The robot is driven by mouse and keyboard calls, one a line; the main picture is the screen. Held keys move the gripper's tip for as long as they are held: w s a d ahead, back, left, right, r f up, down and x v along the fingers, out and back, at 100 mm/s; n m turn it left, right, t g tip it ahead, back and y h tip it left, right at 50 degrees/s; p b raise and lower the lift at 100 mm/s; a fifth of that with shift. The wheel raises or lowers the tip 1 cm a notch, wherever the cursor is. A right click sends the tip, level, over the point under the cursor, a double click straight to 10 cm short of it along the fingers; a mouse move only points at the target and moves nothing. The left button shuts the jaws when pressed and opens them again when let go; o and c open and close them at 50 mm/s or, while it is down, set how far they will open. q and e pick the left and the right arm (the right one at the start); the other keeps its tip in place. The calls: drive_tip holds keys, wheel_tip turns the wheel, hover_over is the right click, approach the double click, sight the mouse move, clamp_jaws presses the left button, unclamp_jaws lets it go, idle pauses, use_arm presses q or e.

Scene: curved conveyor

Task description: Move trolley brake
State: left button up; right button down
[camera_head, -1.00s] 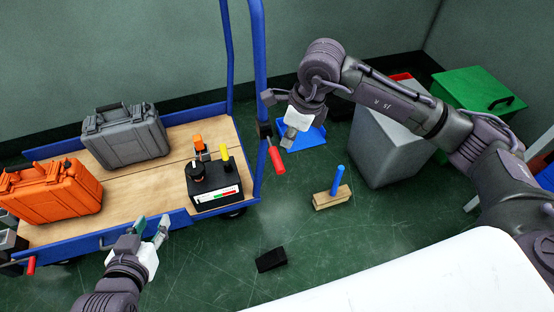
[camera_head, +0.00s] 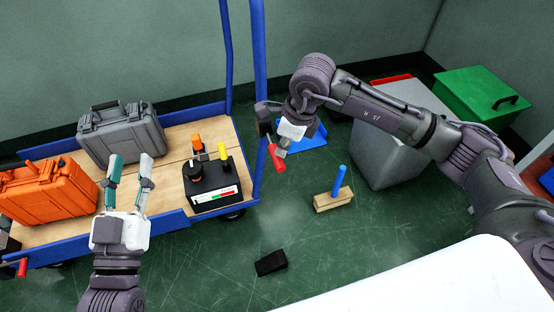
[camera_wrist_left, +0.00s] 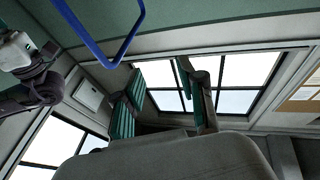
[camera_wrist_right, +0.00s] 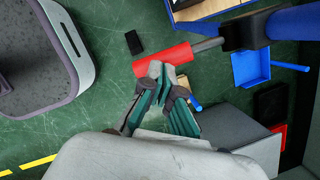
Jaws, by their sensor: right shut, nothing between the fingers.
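The trolley (camera_head: 160,222) has a wooden deck, blue rims and a tall blue handle frame. Its brake lever with a red grip (camera_head: 276,160) sticks out at the handle post; the red grip (camera_wrist_right: 163,61) also shows in the right wrist view. My right gripper (camera_head: 282,150) is shut and empty, its fingertips right at the red grip; I cannot tell whether they touch. A second red grip (camera_head: 22,267) shows at the trolley's front left corner. My left gripper (camera_head: 131,158) is open and empty, pointing up over the deck.
On the deck are an orange case (camera_head: 48,190), a grey case (camera_head: 121,136) and a black control box (camera_head: 212,184). On the floor lie a black block (camera_head: 271,262), a wooden block with a blue peg (camera_head: 333,201), a grey bin (camera_head: 388,160) and a green box (camera_head: 484,98).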

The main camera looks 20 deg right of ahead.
use_arm(q)
drive_tip(key=shift+s+d+r+t+h+b, duration=0.15)
drive_tip(key=shift+s+r+t, duration=0.15)
drive_tip(key=shift+r+t, duration=0.25)
drive_tip(key=shift+s+a+r+t+h+b, duration=0.1)
drive_tip(key=shift+s+r+t+h, duration=0.15)
drive_tip(key=shift+r, duration=0.45)
drive_tip(key=shift+s+d+r+t+h+b, duration=0.15)
drive_tip(key=shift+s+r+t, duration=0.15)
drive_tip(key=shift+r+t, duration=0.3)
use_arm(e)
drive_tip(key=shift+x, duration=0.8)
use_arm(q)
drive_tip(key=shift+a, duration=0.1)
